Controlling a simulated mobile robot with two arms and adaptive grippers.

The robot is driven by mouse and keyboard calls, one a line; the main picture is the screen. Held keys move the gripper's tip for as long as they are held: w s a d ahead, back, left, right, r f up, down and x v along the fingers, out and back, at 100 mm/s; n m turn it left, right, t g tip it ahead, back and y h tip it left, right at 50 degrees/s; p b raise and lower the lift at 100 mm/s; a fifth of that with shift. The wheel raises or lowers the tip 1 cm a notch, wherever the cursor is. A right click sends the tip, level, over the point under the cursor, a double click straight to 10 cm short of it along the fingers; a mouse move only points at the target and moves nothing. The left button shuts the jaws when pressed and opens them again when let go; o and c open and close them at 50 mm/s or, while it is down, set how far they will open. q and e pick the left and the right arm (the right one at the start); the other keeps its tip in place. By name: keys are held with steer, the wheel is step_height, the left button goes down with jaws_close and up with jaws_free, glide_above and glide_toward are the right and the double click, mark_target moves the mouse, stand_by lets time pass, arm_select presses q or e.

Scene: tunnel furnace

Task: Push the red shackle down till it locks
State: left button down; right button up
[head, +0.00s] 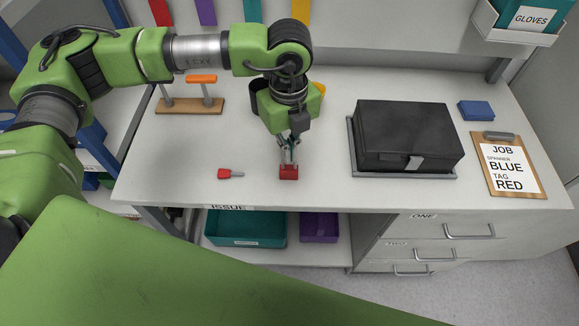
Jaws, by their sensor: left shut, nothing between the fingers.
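A small red padlock-like block (289,173) stands on the white worktop near its front edge. My left gripper (288,160) points down directly above it, shut, with its fingertips at or just over the top of the red block. I cannot tell whether they touch. The shackle is hidden or too small to make out behind the fingers. My right gripper is not in view.
A small red-headed item (225,174) lies left of the block. A black case (405,135) on a grey tray, a blue block (476,110) and a job clipboard (512,185) are at right. A wooden stand with an orange bar (201,79) is back left.

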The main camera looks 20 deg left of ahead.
arm_select(q)
steer(key=shift+r+p, duration=1.45)
steer(key=shift+r, duration=2.1)
steer(key=shift+f, duration=0.15)
